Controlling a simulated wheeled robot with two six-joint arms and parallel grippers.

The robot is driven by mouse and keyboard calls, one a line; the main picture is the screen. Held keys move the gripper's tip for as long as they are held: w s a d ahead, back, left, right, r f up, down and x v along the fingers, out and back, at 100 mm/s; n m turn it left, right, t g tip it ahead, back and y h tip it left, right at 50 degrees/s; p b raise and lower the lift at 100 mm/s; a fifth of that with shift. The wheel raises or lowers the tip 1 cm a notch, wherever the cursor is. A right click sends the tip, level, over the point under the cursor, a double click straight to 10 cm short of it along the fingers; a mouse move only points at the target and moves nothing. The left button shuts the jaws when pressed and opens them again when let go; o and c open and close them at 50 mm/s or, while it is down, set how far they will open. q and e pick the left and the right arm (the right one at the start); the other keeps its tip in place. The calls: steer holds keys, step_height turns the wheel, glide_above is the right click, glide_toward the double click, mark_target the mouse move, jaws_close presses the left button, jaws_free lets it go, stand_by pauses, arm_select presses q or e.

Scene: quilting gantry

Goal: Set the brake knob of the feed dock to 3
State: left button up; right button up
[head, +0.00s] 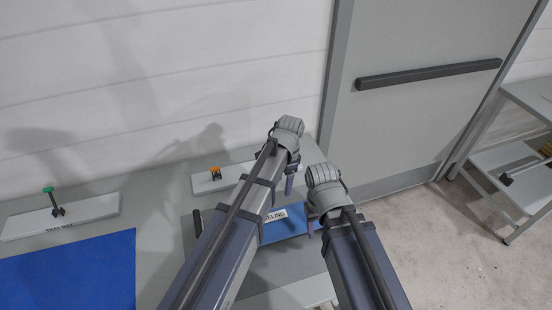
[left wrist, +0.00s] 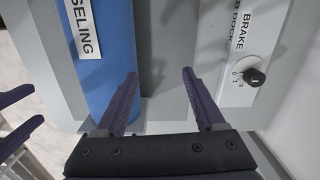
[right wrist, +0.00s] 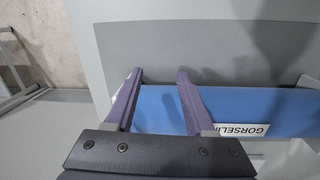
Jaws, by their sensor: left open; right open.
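The brake knob (left wrist: 254,77) is a small black knob on a white panel (left wrist: 262,35) lettered BRAKE, at the right of the left wrist view. Small numerals, including a 2, sit beside it; its setting is too small to read surely. My left gripper (left wrist: 160,76) is open and empty, with the knob off to the right of its fingers, apart from them. My right gripper (right wrist: 159,73) is open and empty over a blue roll (right wrist: 165,105). In the head view the knob cannot be made out; my left arm covers part of that area.
The blue roll bears a white label (right wrist: 240,129). In the head view, a white base with an orange part (head: 215,173) stands behind my left arm. A green-topped lever (head: 48,190) and blue sheet (head: 75,270) are at left. Shelving (head: 515,185) stands right, beyond open floor.

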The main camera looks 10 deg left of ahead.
arm_select(q)
steer(key=w+a+m, duration=0.1)
steer(key=w+m, duration=0.2)
steer(key=w, duration=0.3)
steer(key=w+a+f+m, duration=0.1)
steer(key=w+a+m, duration=0.1)
steer(key=w, duration=0.4)
steer(key=w+a+m+b, duration=0.1)
steer(key=w+m, duration=0.3)
steer(key=w, duration=0.3)
steer(key=shift+a+f+m+h, duration=0.15)
steer(key=shift+a+m+h, duration=0.15)
steer(key=shift+a+h, duration=0.1)
steer(key=shift+w+a, duration=0.2)
steer(key=shift+w, duration=0.05)
arm_select(e)
steer(key=shift+f, duration=0.65)
arm_select(q)
steer(key=shift+f, duration=0.1)
arm_select(e)
steer(key=shift+f, duration=0.1)
arm_select(q)
step_height(320, 180, down, 8)
steer(key=b, duration=0.8)
arm_select(e)
step_height(320, 180, down, 8)
steer(key=shift+r, duration=0.15)
arm_select(q)
steer(key=shift+r, duration=0.2)
jaws_close()
